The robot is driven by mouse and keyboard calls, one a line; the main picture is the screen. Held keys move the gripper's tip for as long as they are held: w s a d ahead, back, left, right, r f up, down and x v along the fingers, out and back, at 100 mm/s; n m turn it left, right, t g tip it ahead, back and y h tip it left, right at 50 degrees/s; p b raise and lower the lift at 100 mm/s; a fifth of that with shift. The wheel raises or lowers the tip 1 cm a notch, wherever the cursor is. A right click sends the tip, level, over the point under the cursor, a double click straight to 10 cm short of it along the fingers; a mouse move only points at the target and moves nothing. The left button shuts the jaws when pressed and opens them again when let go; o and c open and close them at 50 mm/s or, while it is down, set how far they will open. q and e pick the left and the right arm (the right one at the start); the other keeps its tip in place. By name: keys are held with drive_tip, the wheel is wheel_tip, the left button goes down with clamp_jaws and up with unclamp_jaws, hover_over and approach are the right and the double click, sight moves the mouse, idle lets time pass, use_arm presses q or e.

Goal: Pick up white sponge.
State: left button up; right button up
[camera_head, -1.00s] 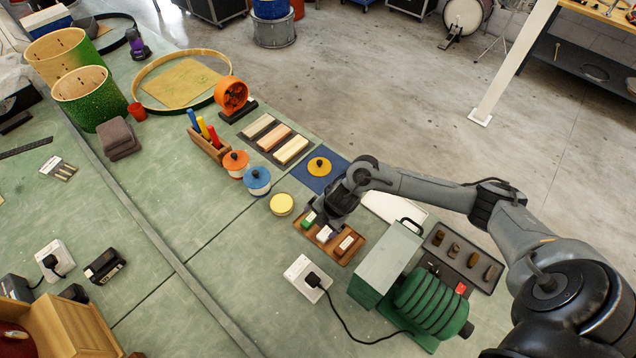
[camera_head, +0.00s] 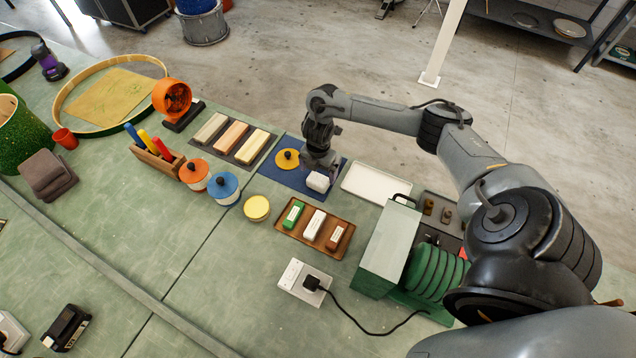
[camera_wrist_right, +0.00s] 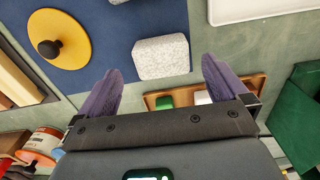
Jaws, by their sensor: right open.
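The white sponge (camera_head: 318,182) is a small speckled block lying near the front corner of a blue mat (camera_head: 297,181). It also shows in the right wrist view (camera_wrist_right: 161,57), ahead of my fingers. My right gripper (camera_head: 322,163) is just behind the sponge in the head view. In the right wrist view my right gripper (camera_wrist_right: 158,82) is open, with its two purple fingers wide apart and nothing between them. The gap to the sponge is hard to judge. My left gripper is not in view.
A yellow disc with a black knob (camera_head: 288,158) lies on the same mat. A wooden tray (camera_head: 288,234) with green, white and brown blocks sits in front. A white tray (camera_head: 376,188) and a green machine (camera_head: 388,248) stand to the right.

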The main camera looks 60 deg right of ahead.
sight(318, 179)
drive_tip(key=shift+s+a+f, duration=0.1)
drive_tip(key=shift+a+f, duration=0.05)
drive_tip(key=shift+f, duration=2.4)
drive_tip(key=c, duration=0.8)
